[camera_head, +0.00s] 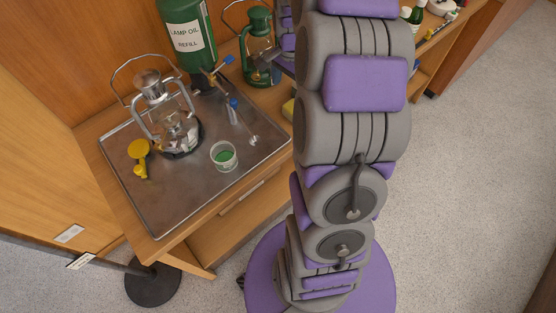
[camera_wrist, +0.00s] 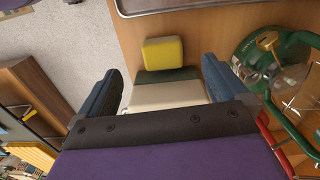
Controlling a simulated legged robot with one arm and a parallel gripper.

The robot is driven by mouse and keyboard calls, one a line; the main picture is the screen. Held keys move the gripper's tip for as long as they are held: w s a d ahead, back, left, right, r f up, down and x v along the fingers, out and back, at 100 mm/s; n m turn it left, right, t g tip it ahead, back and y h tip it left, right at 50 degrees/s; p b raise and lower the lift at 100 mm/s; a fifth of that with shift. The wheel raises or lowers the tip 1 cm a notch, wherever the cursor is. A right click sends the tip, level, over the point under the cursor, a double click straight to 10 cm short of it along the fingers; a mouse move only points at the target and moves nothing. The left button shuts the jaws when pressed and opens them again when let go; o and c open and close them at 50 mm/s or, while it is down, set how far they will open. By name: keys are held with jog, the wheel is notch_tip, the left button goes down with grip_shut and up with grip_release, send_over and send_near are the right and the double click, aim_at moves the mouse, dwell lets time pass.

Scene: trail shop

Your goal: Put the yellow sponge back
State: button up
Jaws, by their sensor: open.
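Nothing is held.
A metal tray (camera_head: 205,197) holds a lantern (camera_head: 176,128), a yellow item (camera_head: 139,156) and a green-filled cup (camera_head: 224,156). A green lantern (camera_head: 259,47) and a lamp oil container (camera_head: 187,32) stand behind. In the wrist view the green lantern (camera_wrist: 268,62) is close right of my gripper.

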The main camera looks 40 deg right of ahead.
jog(key=s+a+r+n+g, duration=0.1)
jog(key=s+a+r+n, duration=0.2)
jog(key=s+a+n, duration=0.6)
jog(key=s+a+r+n, duration=0.2)
jog(key=s+a+r, duration=0.3)
jog(key=a, duration=0.8)
jog(key=s+a+f+n, duration=0.1)
jog(key=s+n, duration=0.1)
jog(key=s, duration=0.4)
jog(key=s+a+f+n, duration=0.1)
jog(key=s+a+n, duration=0.1)
jog(key=s, duration=0.4)
jog(key=shift+s+a+n+g, duration=0.15)
jog(key=shift+a+n+g, duration=0.2)
jog(key=shift+n, duration=0.35)
jog(key=shift+d+f, duration=0.1)
jog(key=shift+d, duration=0.25)
